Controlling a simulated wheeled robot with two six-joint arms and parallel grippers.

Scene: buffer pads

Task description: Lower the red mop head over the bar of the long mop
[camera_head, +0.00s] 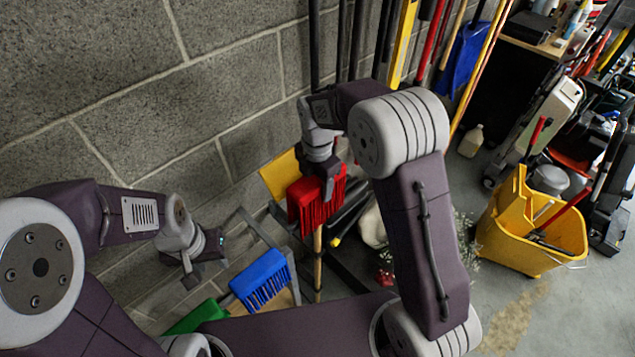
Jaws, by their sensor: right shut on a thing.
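The red mop head (312,208) hangs fringe-down from my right gripper (328,187), which is shut on its top. A light wooden pole (318,268) shows directly below the red fringe and appears to be the long mop's handle. Its bar is hidden, so I cannot tell whether the mop head touches or covers it. My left gripper (191,277) is low at the left, apart from the mop head and left of the pole. Its fingers are small and dark, and their opening is unclear.
A blue brush-like head (262,279) and a green one (198,317) lie low, left of the pole. A yellow piece (279,177) is behind the red mop head. Long handles lean on the block wall (180,110). A yellow mop bucket (515,232) stands right.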

